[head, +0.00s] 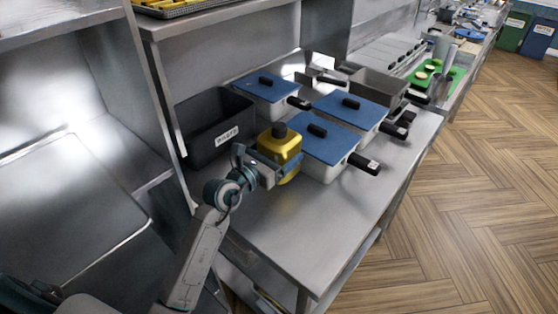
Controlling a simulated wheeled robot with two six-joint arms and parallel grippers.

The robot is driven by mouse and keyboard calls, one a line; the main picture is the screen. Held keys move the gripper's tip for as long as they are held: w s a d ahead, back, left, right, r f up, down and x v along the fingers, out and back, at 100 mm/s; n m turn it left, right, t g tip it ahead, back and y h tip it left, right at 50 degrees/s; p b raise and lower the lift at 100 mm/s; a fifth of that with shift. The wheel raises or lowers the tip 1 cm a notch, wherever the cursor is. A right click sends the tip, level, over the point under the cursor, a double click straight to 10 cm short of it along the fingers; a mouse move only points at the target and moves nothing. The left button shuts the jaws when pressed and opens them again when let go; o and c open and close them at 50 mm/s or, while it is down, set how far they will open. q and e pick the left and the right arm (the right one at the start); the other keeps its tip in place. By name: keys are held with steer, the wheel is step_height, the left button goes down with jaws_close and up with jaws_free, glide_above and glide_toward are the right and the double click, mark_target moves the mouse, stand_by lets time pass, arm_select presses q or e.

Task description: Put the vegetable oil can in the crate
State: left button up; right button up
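The yellow vegetable oil can (281,141) has a dark cap and is over the steel counter, in front of the blue-lidded containers. My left gripper (278,165) is closed around the can's side, covering part of its body. Whether the can's base touches the counter is hard to tell. The dark grey crate (203,145) stands on the counter to the left of the can, against the back wall. It has a white label on its front that seems to read "WASTE". Its inside is mostly dark. My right gripper is not in view.
White containers with blue lids (332,143) and black handles stand just right of the can, close to it. A grey metal bin (378,90) and a green board (437,74) are farther back. The front of the counter (310,235) is clear.

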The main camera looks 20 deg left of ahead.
arm_select(q)
steer(key=shift+f, duration=1.7)
steer(key=shift+f, duration=0.2)
steer(key=o, duration=1.1)
steer(key=shift+s, duration=0.1)
steer(key=shift+c, duration=0.2)
steer(key=shift+r, duration=0.1)
